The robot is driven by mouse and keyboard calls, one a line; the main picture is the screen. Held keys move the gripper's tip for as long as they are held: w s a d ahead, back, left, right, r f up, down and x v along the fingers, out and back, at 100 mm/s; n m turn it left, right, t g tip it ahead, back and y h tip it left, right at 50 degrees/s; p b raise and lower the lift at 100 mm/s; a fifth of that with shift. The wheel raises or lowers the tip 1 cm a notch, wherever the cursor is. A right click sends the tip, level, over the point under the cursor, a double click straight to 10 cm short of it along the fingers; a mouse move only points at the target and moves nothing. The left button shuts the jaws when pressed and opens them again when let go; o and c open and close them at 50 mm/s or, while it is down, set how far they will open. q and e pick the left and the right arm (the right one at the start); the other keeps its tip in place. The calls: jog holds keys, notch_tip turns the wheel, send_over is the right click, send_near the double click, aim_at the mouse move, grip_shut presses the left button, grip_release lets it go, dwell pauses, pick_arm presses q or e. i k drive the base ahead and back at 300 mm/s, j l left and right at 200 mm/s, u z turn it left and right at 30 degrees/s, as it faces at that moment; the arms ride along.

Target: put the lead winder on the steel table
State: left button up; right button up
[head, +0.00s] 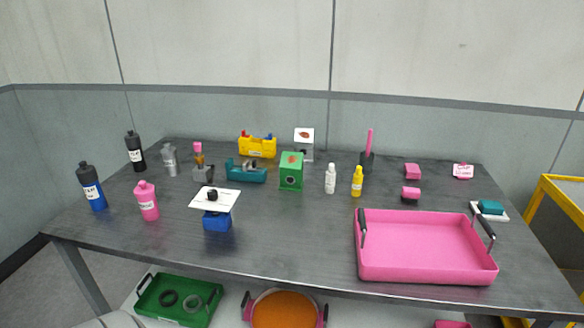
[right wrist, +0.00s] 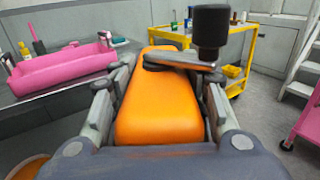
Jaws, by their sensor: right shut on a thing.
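The lead winder (right wrist: 158,105) is an orange block with a grey crank arm and an upright black knob (right wrist: 211,30), in the right wrist view. My right gripper (right wrist: 160,92) is shut on it, with one grey finger along each side. The winder is held in the air, in front of the table and to the right of the pink tray in that view. The steel table (head: 300,235) is the long dark grey top in the head view; its edge also shows in the right wrist view (right wrist: 52,101). My left gripper is in neither view.
A pink tray (head: 427,276) with black handles fills the table's front right. A blue stand with a white plate (head: 230,201), bottles, a green box (head: 291,172) and a yellow caddy (head: 258,148) stand left and behind. The front middle is clear. A yellow cart (right wrist: 245,72) stands beyond the winder.

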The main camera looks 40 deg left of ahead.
aim_at(294, 238)
jog(key=j+u, duration=0.1)
jog(key=j, duration=0.4)
jog(key=i+j, duration=0.1)
jog(key=j, duration=0.4)
jog(key=j+u, duration=0.15)
jog(key=j, duration=0.35)
jog(key=i+j, duration=0.15)
jog(key=j, duration=0.35)
jog(key=i+j+u, duration=0.15)
jog(key=j, duration=0.3)
jog(key=i+j, duration=0.1)
jog(key=j, duration=0.15)
